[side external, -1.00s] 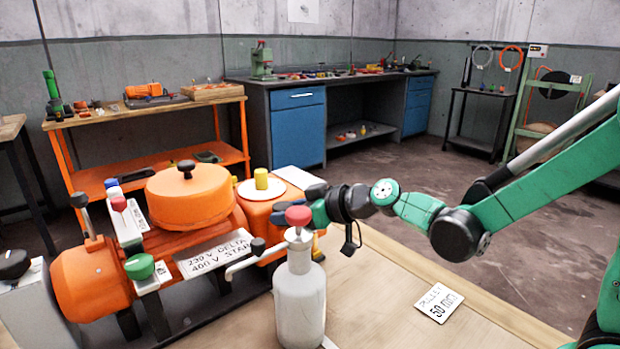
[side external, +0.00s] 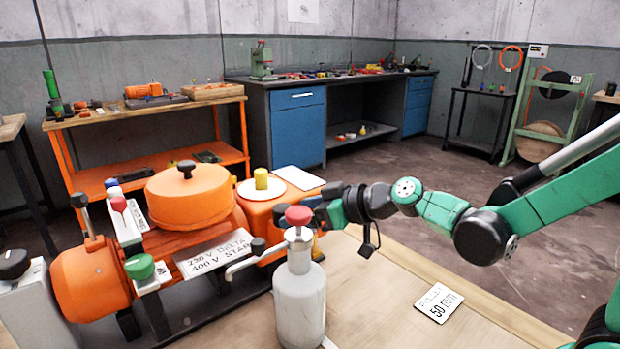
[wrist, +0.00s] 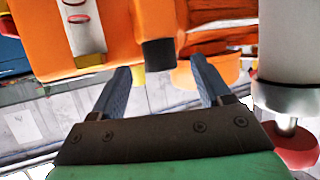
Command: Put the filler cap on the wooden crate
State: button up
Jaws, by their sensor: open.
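A black cap (wrist: 158,53), which looks like the filler cap, sits on the orange machine. In the wrist view it shows just beyond and between my fingertips. In the side view a small black cap (side external: 258,247) shows on the machine's front, left of the grey bottle. My gripper (wrist: 160,72) is open, with nothing between its fingers. In the side view its fingers are partly hidden behind the bottle's red top. A shallow wooden box, probably the wooden crate (side external: 212,92), lies on the orange bench at the back left.
The grey bottle (side external: 299,305) with a red top and side spout stands close to my gripper; it also shows at right in the wrist view (wrist: 290,60). The orange machine (side external: 190,205) fills the left. The wooden tabletop (side external: 380,310) is clear around the "50" card (side external: 438,302).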

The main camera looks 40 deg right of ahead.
aim_at(287, 208)
jog(key=shift+v, duration=0.9)
jog(key=shift+s+d+r, duration=0.2)
jog(key=shift+s, duration=0.25)
jog(key=shift+c, duration=1)
jog(key=r+g, duration=0.1)
jog(key=w+g+h, duration=0.1)
jog(key=g, duration=0.1)
jog(key=r+g, duration=0.1)
jog(key=shift+w+a+r, duration=0.3)
jog(key=shift+r, duration=0.05)
jog(key=shift+x, duration=2.65)
jog(key=shift+f, duration=0.1)
grip_shut()
